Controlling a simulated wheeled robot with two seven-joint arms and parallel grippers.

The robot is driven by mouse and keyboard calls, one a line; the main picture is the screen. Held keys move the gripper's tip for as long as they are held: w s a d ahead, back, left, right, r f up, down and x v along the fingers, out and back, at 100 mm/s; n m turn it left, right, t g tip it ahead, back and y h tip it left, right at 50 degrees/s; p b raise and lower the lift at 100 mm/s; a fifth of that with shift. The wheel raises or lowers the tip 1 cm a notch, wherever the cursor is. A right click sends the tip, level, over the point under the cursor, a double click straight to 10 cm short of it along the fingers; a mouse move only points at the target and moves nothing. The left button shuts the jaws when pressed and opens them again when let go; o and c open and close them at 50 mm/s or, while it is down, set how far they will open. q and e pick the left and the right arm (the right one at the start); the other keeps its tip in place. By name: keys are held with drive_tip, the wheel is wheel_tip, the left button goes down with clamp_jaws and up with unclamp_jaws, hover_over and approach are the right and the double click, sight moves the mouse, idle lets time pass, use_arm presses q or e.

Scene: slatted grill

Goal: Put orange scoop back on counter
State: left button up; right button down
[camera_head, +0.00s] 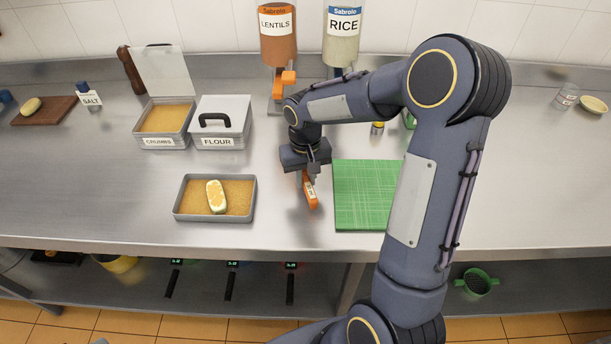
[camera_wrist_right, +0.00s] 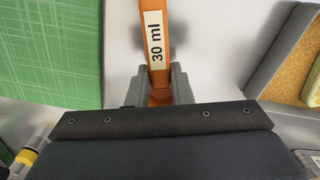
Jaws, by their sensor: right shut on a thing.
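The orange scoop (camera_head: 311,192), with a white "30 ml" label, is in my right gripper (camera_head: 308,174) over the steel counter (camera_head: 290,230). It lies between the crumb tray and the green board. In the right wrist view the scoop's handle (camera_wrist_right: 156,35) sits between the two grey fingers of the right gripper (camera_wrist_right: 158,85), which are shut on it. The scoop points toward the counter's front edge. I cannot tell whether it touches the counter. My left gripper is not in view.
A shallow tray (camera_head: 180,212) of crumbs holds a pale oval piece at left. A green board (camera_head: 365,195) lies at right. Behind stand an open crumbs box (camera_head: 163,118), a lidded flour box (camera_head: 221,122), and lentils (camera_head: 277,37) and rice (camera_head: 341,38) dispensers.

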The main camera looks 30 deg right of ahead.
drive_tip(key=shift+f+b, duration=0.6)
drive_tip(key=shift+f, duration=0.1)
drive_tip(key=c, duration=1.2)
unclamp_jaws()
drive_tip(key=shift+r, duration=0.15)
wheel_tip(320, 180, up, 7)
drive_tip(key=shift+r, duration=0.35)
drive_tip(key=shift+s, duration=0.1)
drive_tip(key=s+a+r+t+y, duration=0.1)
drive_tip(key=s+a+t+y, duration=0.1)
drive_tip(key=s, duration=0.8)
drive_tip(key=s+a+r+n+t+y, duration=0.1)
drive_tip(key=s+a, duration=0.4)
drive_tip(key=s, duration=0.6)
drive_tip(key=r+t, duration=0.1)
drive_tip(key=t, duration=0.1)
drive_tip(key=shift+a+t+y, duration=0.25)
drive_tip(key=shift+t+y, duration=0.05)
drive_tip(key=shift+y, duration=0.1)
